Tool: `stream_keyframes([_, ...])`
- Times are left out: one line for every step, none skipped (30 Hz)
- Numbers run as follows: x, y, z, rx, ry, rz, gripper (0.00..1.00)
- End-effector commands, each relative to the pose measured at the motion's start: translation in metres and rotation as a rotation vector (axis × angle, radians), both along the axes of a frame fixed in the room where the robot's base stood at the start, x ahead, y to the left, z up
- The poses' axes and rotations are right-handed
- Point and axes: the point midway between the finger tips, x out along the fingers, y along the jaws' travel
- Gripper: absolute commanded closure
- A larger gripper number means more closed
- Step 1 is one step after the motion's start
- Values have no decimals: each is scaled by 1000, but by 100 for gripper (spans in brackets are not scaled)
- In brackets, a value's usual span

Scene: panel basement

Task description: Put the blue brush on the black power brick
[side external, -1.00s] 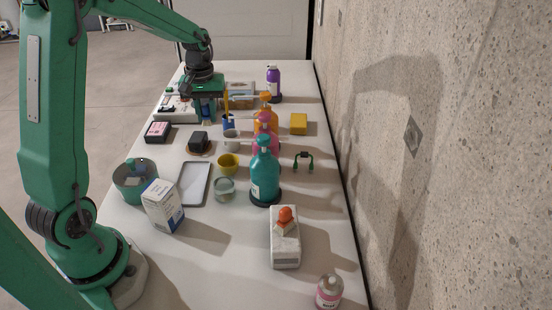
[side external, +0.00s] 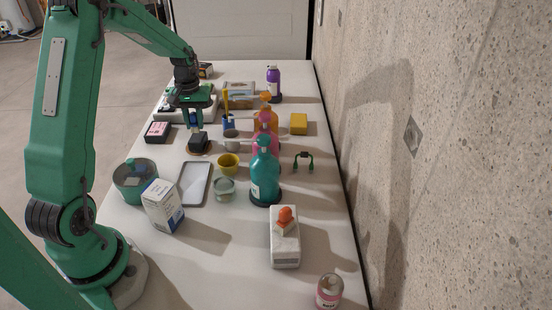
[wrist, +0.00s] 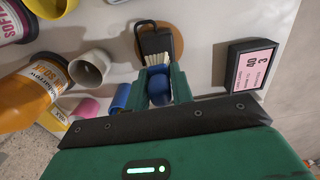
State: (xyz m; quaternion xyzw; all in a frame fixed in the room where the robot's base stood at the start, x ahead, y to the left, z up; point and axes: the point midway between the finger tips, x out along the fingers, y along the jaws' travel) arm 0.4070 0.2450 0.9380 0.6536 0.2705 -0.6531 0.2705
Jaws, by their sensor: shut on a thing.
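The blue brush (wrist: 158,88) is upright between the fingers of my gripper (wrist: 158,82), with its pale bristles pointing down and away from my palm. In the side view my gripper (side external: 194,113) is shut on the brush (side external: 194,120), just above the black block. That block, which looks like the black power brick (side external: 199,141), sits on a brown round coaster. In the wrist view the brick (wrist: 155,40) has a black loop at its far end, and the bristles overlap its near edge. I cannot tell whether they touch.
A black box with a pink label (side external: 157,131) lies left of the brick. A grey cup (side external: 232,141), a yellow cup (side external: 228,166) and several pump bottles stand to the right. A shallow tray (side external: 193,184) lies nearer the camera. A white box (side external: 175,108) is behind.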

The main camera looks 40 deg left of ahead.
Motion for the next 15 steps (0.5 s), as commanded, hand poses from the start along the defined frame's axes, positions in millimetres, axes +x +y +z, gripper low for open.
stream_keyframes([-1,-1,-7,-3,4,0,100])
stream_keyframes([-1,-1,-11,-2,4,0,100])
stream_keyframes([0,-1,-15,-1,3,0,100])
stream_keyframes([-1,-1,-18,-1,3,0,100])
stream_keyframes([0,-1,-21,-1,3,0,100])
stream_keyframes([0,0,-23,-1,1,0,100])
stream_keyframes([0,0,-25,-1,1,0,100])
stream_keyframes([0,0,-25,-1,1,0,100])
stream_keyframes([0,0,-26,0,0,0,100])
stream_keyframes([0,0,-26,0,0,0,100])
stream_keyframes([0,0,-26,0,0,0,100])
stream_keyframes([0,0,-26,0,0,0,100])
stream_keyframes([0,0,-26,0,0,0,100])
stream_keyframes([0,0,-26,0,0,0,100])
stream_keyframes([0,0,-26,0,0,0,100])
